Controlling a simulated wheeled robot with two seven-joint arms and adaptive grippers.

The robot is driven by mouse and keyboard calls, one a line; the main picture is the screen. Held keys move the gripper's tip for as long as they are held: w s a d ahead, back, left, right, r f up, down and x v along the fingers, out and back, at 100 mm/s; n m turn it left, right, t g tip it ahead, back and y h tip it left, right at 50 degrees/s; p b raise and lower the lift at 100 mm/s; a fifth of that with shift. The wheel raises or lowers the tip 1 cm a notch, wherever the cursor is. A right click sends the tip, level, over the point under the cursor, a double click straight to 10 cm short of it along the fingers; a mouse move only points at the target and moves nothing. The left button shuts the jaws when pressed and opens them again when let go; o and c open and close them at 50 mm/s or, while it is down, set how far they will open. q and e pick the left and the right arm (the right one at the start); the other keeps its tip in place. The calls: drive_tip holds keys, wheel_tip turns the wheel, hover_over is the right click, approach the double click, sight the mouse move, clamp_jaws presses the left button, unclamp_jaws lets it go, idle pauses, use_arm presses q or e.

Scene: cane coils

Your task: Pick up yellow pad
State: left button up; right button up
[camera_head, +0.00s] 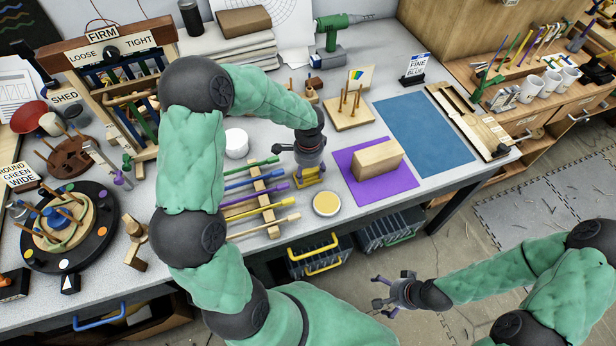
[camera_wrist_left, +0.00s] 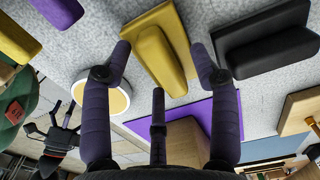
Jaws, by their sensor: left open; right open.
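The yellow pad (camera_head: 311,177) is a small flat block with a raised grip, on the grey bench top. In the left wrist view the yellow pad (camera_wrist_left: 172,38) lies tilted across the space between my fingertips. My left gripper (camera_head: 308,172) is open right at the pad and partly hides it in the head view. In the wrist view, the purple fingers of my left gripper (camera_wrist_left: 159,55) are spread on either side of the pad; I cannot tell whether they touch it. My right gripper (camera_head: 383,296) is open and empty, off the bench's front side.
A round tin with yellow contents (camera_head: 326,204) stands close by. A black block (camera_wrist_left: 268,40) lies beside the pad. A purple mat (camera_head: 349,180) carries a wooden block (camera_head: 377,160). Coloured-handled tools (camera_head: 262,205) lie to the left. A blue mat (camera_head: 432,130) is clear.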

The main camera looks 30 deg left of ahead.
use_arm(q)
drive_tip(key=shift+f, duration=0.35)
clamp_jaws()
drive_tip(key=shift+r, duration=0.1)
drive_tip(key=shift+r, duration=0.45)
wheel_tip(320, 180, up, 2)
drive_tip(key=shift+r+p, duration=0.15)
drive_tip(key=shift+p, duration=0.6)
drive_tip(key=s+d+r+p, duration=0.3)
drive_tip(key=s+d+r, duration=0.4)
drive_tip(key=s+r, duration=0.2)
drive_tip(key=shift+s+d+r, duration=0.4)
drive_tip(key=shift+s, duration=0.9)
